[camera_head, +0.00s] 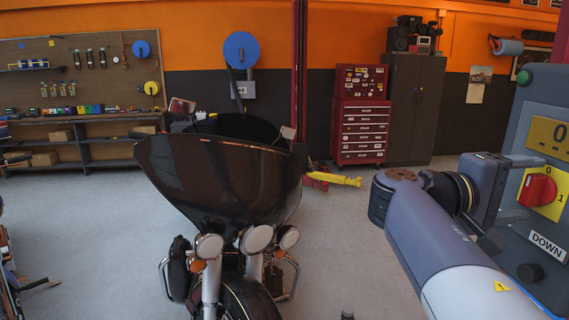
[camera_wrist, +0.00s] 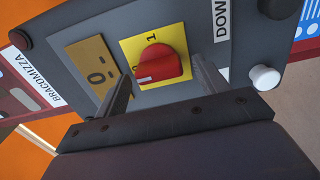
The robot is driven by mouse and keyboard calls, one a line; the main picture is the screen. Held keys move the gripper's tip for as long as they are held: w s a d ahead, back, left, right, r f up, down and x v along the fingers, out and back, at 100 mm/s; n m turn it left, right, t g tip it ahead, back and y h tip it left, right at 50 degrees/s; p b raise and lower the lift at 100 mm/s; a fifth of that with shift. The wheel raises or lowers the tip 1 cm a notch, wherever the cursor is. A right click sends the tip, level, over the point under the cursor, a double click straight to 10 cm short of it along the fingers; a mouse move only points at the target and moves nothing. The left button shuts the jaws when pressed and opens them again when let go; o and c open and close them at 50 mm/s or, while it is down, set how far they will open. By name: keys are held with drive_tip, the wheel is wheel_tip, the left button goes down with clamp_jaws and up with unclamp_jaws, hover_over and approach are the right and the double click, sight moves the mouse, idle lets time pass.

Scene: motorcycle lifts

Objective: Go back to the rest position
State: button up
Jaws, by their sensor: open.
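My gripper (camera_wrist: 163,70) is open in the wrist view, with one finger on each side of a red rotary knob (camera_wrist: 163,64). I cannot tell whether the fingers touch it. The knob sits on a yellow plate marked 1 (camera_wrist: 130,50); a white mark shows on the knob's lower left side. In the head view my arm reaches in from the lower right, and my gripper (camera_head: 526,188) is at the grey control panel (camera_head: 515,245). The red knob (camera_head: 538,190) shows there too, on its yellow plate marked 0 and 1.
A dark motorcycle (camera_head: 225,170) stands left of my arm. A red tool chest (camera_head: 361,132) stands behind.

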drive_tip(key=shift+d+f+m+b, duration=0.15)
drive_tip(key=shift+m+b, duration=0.25)
drive_tip(key=shift+b, duration=0.1)
drive_tip(key=shift+m+b, duration=0.45)
drive_tip(key=shift+m, duration=0.55)
drive_tip(key=m, duration=0.2)
drive_tip(key=m+b, duration=0.1)
drive_tip(key=m, duration=0.3)
drive_tip(key=shift+r, duration=0.3)
drive_tip(key=m, duration=0.4)
drive_tip(key=shift+s+r+m, duration=0.1)
drive_tip(key=shift+s+m, duration=0.05)
drive_tip(key=shift+m, duration=0.25)
drive_tip(key=shift+m+p, duration=0.8)
drive_tip(key=shift+m, duration=1.2)
drive_tip(key=shift+s, duration=0.1)
